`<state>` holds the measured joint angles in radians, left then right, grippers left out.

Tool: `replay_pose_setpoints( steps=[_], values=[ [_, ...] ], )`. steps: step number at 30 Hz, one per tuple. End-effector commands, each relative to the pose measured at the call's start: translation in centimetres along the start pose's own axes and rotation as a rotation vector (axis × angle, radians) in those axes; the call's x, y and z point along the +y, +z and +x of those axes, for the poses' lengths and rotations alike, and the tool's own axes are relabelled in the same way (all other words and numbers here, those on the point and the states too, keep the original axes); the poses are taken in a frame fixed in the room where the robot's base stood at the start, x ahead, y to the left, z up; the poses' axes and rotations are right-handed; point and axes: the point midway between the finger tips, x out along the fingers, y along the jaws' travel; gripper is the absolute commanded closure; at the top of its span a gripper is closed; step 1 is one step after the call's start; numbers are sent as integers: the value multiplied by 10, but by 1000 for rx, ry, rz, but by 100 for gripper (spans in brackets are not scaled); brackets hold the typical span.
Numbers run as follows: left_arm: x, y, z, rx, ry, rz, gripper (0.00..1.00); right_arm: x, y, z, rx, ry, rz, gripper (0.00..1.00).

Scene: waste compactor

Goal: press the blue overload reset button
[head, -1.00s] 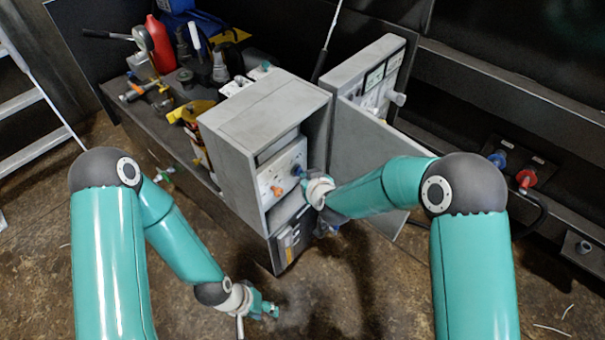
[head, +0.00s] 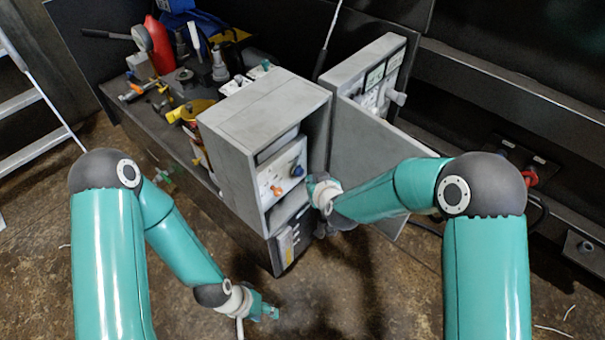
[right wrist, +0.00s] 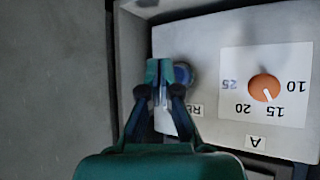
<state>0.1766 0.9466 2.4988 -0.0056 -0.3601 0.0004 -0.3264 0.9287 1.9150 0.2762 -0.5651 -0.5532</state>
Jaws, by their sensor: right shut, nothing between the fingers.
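The blue reset button (head: 297,169) is a round blue knob on the light panel inside the open grey control box (head: 240,146). It also shows in the right wrist view (right wrist: 184,74), partly covered by my gripper's fingertips. My right gripper (head: 312,182) is shut and empty, in front of the panel. In the right wrist view its fingertips (right wrist: 160,70) overlap the button's left edge. In the head view a small gap shows between fingertips and button. My left gripper (head: 270,312) hangs low over the floor, far from the box; its finger opening is too small to tell.
An orange dial (right wrist: 264,88) with numbers sits beside the button. The box's grey door (head: 375,150) stands open to the right, near my right arm. A bench (head: 150,135) with tools is at the left. The front floor is clear.

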Motion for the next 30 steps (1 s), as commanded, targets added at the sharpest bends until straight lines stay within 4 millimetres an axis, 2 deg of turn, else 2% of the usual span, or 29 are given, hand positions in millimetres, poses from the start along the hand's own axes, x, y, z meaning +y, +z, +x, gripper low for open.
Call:
replay_pose_setpoints(
  steps=[15, 30],
  values=[
    [-6, 0, 18, 0, 0, 0, 60, 24, 24, -31, 0, 1, 1, 100],
    [-6, 0, 18, 0, 0, 0, 60, 25, 25, -33, 0, 0, 0, 100]
  ],
)
